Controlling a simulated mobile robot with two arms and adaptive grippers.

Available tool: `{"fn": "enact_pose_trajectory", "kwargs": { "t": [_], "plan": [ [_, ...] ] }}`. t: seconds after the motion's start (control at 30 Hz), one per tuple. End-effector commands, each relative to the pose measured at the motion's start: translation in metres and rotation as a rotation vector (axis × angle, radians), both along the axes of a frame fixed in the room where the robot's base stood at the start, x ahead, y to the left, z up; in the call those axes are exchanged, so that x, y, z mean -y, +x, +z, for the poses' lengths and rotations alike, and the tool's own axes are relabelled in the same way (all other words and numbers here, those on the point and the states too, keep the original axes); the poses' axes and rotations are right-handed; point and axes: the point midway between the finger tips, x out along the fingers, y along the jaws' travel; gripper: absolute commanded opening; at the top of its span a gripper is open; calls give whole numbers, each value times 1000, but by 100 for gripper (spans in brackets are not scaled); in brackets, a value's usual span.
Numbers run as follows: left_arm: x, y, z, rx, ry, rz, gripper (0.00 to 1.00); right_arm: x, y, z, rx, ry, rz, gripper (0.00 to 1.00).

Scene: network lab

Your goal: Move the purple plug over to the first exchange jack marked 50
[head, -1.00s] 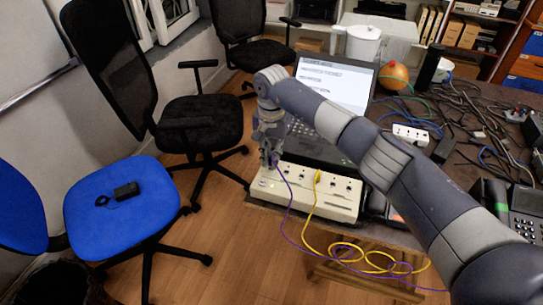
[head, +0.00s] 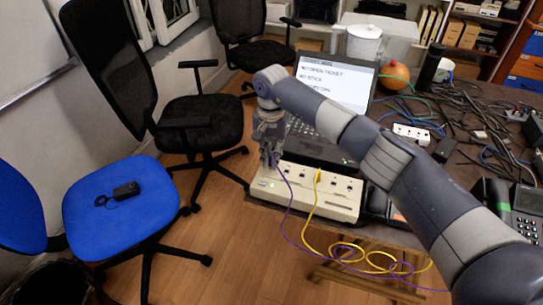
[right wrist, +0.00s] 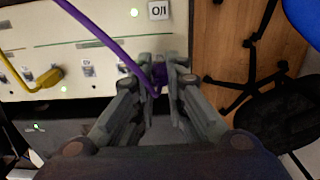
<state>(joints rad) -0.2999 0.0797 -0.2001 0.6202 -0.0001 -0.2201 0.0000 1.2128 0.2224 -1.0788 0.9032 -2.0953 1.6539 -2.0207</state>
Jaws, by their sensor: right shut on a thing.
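My right gripper (head: 269,157) is over the left end of the beige exchange box (head: 333,199). In the right wrist view the gripper (right wrist: 162,88) is shut on the purple plug (right wrist: 160,78), close to the box face. The fingers hide part of the plug and any jack behind it, so I cannot tell if it is seated. The purple cord (right wrist: 100,32) runs up and left from the plug. A yellow plug (right wrist: 47,78) sits in another jack; it also shows in the head view (head: 318,176). Jack labels are too small to read. My left gripper is not in view.
An open laptop (head: 335,85) stands behind the box. Loose yellow cable (head: 350,252) hangs in front of the table edge. Black cables and a power strip (head: 411,134) lie on the right. A desk phone (head: 525,205) is at far right.

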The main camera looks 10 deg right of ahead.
Motion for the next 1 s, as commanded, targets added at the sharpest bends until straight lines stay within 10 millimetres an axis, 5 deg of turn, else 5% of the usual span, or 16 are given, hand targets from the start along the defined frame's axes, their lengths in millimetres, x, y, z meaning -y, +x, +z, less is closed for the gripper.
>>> {"fn": "enact_pose_trajectory", "kwargs": {
  "t": [1.0],
  "plan": [
    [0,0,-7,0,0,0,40,0,0,-6,1,-1,0,0]
  ]
}}
